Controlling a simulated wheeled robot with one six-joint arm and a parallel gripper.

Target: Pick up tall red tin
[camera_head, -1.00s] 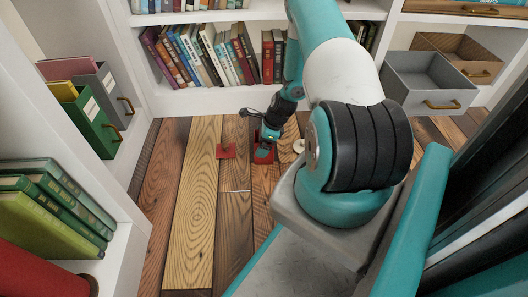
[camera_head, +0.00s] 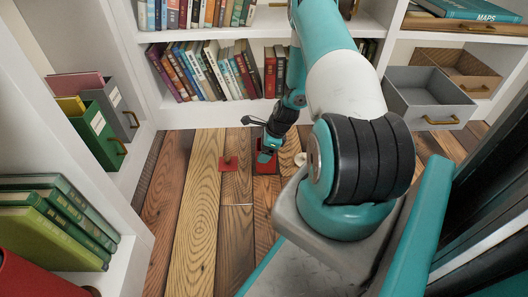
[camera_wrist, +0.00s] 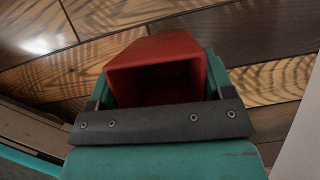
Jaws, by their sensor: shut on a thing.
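The tall red tin shows in the wrist view (camera_wrist: 165,48) as a tapered, squarish red box with a dark open mouth facing the camera. My gripper (camera_wrist: 158,85) is shut on it, with teal finger parts on both sides of the tin. In the head view the red tin (camera_head: 265,169) is small, below my teal and black gripper (camera_head: 268,154), near the foot of the far bookshelf. The gripper hides part of it there. I cannot tell whether its base touches the planks.
The bookshelf (camera_head: 205,112) stands behind. Green books (camera_head: 55,220) and drawers (camera_head: 98,135) line the left. Plank floor (camera_head: 200,220) in front is clear.

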